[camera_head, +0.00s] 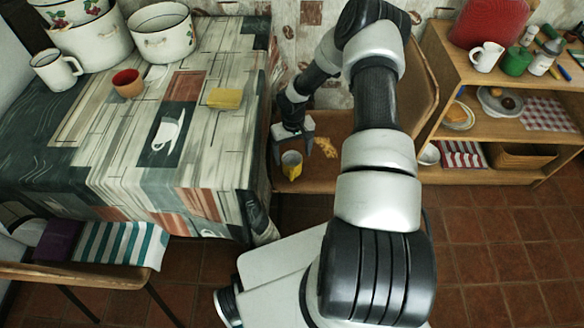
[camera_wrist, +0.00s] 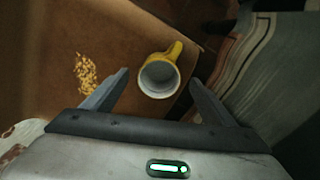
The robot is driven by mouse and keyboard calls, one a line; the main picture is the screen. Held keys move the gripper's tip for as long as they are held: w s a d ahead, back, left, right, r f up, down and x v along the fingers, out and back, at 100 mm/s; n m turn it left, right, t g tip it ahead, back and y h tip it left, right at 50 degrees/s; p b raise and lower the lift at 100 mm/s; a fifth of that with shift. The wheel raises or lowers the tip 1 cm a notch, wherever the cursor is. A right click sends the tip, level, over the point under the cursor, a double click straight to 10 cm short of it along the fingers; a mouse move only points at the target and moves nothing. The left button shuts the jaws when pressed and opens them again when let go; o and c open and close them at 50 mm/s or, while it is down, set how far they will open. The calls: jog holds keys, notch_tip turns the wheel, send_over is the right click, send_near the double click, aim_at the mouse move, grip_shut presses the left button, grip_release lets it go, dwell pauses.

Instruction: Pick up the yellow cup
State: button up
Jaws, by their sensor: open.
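The yellow cup (camera_head: 291,168) stands upright on a wooden chair seat (camera_head: 318,184) to the right of the table. In the wrist view the yellow cup (camera_wrist: 159,76) shows its pale, empty-looking inside, with its handle toward the upper right. My gripper (camera_head: 291,150) is just above the cup, pointing down. In the wrist view my gripper (camera_wrist: 160,84) is open, with one finger on each side of the cup. Neither finger visibly touches it, and the height gap is hard to judge.
A pile of yellow bits (camera_wrist: 86,74) lies on the seat left of the cup. The cloth-covered table (camera_head: 215,150) stands close by, holding enamel pots (camera_head: 163,35), a red cup (camera_head: 128,84) and a yellow sponge-like block (camera_head: 225,98). A shelf (camera_head: 500,130) stands at the right.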

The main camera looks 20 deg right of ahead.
aim_at(292, 161)
jog(key=f, duration=0.3)
jog(key=f+b, duration=0.1)
jog(key=f, duration=0.1)
jog(key=shift+w+f, duration=0.1)
jog(key=shift+w, duration=0.15)
jog(key=shift+c, duration=0.5)
jog(key=c, duration=1.2)
